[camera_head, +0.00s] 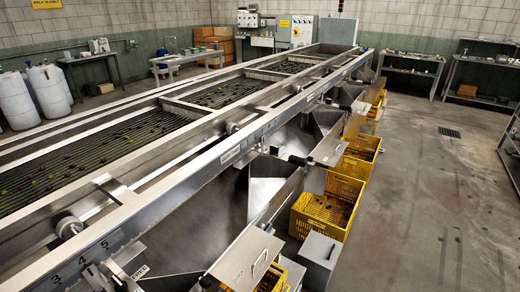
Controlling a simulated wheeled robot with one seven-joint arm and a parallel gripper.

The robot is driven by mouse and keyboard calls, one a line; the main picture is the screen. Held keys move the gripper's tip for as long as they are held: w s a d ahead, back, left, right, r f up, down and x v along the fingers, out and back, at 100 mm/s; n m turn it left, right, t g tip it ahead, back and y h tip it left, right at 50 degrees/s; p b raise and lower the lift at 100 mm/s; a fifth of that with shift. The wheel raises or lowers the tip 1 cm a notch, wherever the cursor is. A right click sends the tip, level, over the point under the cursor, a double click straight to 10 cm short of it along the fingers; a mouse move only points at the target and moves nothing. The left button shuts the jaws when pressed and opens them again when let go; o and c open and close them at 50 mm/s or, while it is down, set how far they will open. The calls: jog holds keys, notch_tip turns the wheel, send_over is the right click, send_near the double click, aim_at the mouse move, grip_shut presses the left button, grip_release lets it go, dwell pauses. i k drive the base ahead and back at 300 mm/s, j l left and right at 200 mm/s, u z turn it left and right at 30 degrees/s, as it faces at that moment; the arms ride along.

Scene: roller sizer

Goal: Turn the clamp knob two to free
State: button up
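The roller sizer (225,155) runs from the lower left to the back centre, with dark roller lanes carrying small fruit. Its near side rail carries the numbers 3, 4 and 5 at the lower left. Below them is a metal bracket (118,272) with a small white label whose text I cannot read surely. Dark knob-like parts show at the chute edge (205,283) and farther along the machine (297,160). I cannot tell which is clamp knob two or how it is set. My gripper is not in view.
Metal chutes (195,215) slope off the near side. Yellow crates (322,212) and a grey box (320,256) stand along it. The concrete floor (420,190) to the right is mostly clear. Side tables stand along the walls.

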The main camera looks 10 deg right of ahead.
aim_at(274, 150)
jog(key=k, duration=0.3)
jog(key=k+j+u, duration=0.1)
jog(key=k+u, duration=0.25)
jog(key=k, duration=0.15)
jog(key=k+j+u, duration=0.2)
jog(key=k+u, duration=0.15)
jog(key=i+l+u, duration=0.25)
jog(key=l, duration=0.4)
jog(key=i+l+u, duration=0.1)
jog(key=i+l, duration=0.15)
jog(key=i+l+u, duration=0.1)
jog(key=l, duration=0.35)
jog(key=i+l, duration=0.2)
jog(key=l, duration=0.2)
jog(key=i+l, duration=0.2)
jog(key=l, duration=0.25)
jog(key=i+l, duration=0.2)
jog(key=l, duration=0.2)
jog(key=i+l, duration=0.2)
jog(key=l, duration=0.2)
jog(key=i+l, duration=0.15)
jog(key=l, duration=0.3)
jog(key=i+l, duration=0.2)
jog(key=l, duration=0.2)
jog(key=i+l, duration=0.2)
jog(key=l, duration=0.25)
jog(key=i+l, duration=0.2)
jog(key=l, duration=0.2)
